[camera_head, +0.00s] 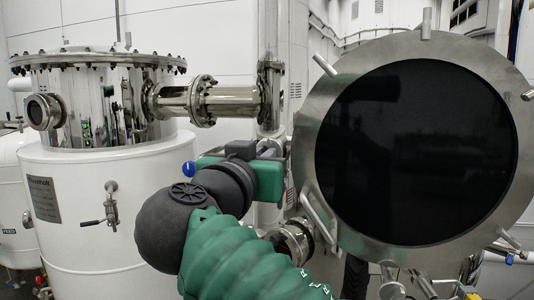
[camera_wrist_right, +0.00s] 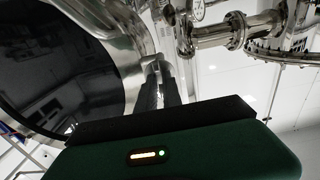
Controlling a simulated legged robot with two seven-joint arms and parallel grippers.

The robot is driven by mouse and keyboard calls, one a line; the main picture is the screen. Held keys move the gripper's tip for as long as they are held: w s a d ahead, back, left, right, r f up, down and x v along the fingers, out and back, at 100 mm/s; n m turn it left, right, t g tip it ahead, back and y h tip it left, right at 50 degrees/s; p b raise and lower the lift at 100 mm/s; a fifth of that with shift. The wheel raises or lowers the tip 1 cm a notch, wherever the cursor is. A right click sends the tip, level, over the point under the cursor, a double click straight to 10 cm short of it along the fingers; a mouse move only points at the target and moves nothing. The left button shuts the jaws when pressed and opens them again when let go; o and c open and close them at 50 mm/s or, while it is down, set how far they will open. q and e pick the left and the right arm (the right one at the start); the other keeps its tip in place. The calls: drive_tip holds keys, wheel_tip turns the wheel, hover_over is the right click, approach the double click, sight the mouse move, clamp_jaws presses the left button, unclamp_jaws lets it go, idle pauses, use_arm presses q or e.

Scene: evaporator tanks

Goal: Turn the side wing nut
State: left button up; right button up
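The large round steel door (camera_head: 309,125) with a dark glass fills the right of the head view. Its dark glass shows at left in the wrist view (camera_wrist_right: 65,65). Steel wing nuts stand around its rim, one at upper left (camera_head: 325,65) and one at the top (camera_head: 427,20). My right gripper (camera_head: 285,148) is at the door's left edge, its fingertips mostly hidden. In the right wrist view its dark fingers (camera_wrist_right: 162,82) reach a steel side wing nut (camera_wrist_right: 163,67) at the rim. Whether they grip it is unclear. My left gripper is out of view.
A white tank with a steel top (camera_head: 85,215) stands at left. A steel handle (camera_head: 318,217) sits on the door's lower left, close to my right forearm.

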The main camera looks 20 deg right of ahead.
clamp_jaws()
drive_tip(key=shift+n, duration=1.2)
